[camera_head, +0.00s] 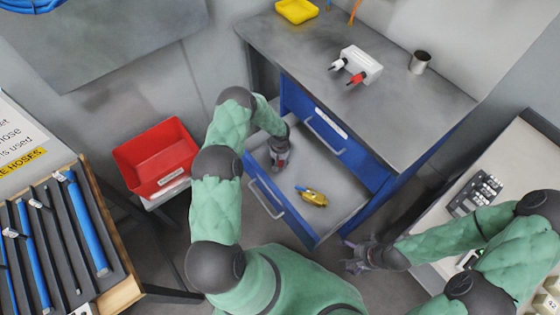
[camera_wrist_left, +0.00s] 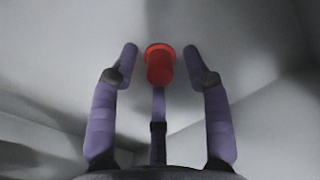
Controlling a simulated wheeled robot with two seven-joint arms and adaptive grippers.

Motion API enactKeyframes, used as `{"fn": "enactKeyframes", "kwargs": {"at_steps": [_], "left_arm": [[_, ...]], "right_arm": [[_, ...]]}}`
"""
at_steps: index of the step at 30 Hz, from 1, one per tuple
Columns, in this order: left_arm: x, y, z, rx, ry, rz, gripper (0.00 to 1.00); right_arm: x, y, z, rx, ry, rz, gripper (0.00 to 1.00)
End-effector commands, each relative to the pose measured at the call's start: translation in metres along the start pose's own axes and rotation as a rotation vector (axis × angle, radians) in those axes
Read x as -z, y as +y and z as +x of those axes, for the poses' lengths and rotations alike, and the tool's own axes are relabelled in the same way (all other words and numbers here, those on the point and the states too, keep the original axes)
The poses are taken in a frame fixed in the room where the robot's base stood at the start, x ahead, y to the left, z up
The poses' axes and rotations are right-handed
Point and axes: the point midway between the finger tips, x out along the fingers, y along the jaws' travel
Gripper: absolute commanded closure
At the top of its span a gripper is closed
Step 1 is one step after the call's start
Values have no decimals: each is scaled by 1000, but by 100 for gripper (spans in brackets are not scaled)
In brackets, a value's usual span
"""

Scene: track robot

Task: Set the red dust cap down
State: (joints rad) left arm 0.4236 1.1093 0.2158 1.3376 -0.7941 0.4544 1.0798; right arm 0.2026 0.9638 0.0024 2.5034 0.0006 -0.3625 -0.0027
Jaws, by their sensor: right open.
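The red dust cap (camera_wrist_left: 160,64) is between the fingers of my left gripper (camera_wrist_left: 160,68) in the left wrist view. Gaps show between the cap and both side fingers; the third finger is behind its lower end. The left gripper is open. In the head view my left gripper (camera_head: 281,160) is low inside the open drawer (camera_head: 262,150), with a bit of red at its fingertips. I cannot tell whether the cap touches the drawer floor. My right gripper (camera_head: 358,258) is open and empty, to the right of the drawer's front corner.
A yellow tool (camera_head: 312,197) lies in the drawer, right of my left gripper. On the grey bench top (camera_head: 420,105) stand a white device (camera_head: 361,66) with a red fitting, and a metal cup (camera_head: 419,62). A red bin (camera_head: 157,158) stands at left.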

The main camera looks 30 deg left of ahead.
Motion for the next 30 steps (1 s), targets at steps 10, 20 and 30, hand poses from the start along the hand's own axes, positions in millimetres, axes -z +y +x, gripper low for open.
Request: {"fn": "enactKeyframes", "kwargs": {"at_steps": [10, 20, 30], "left_arm": [[1, 0, -14, -1, 2, 0, 52], [1, 0, -81, -1, 3, 1, 52], [0, 0, -120, 0, 0, 1, 52]], "right_arm": [[0, -3, -7, 0, 0, 0, 10], [-1, -9, -26, 0, 0, 0, 10], [-1, -12, -35, 0, 0, 0, 10]]}}
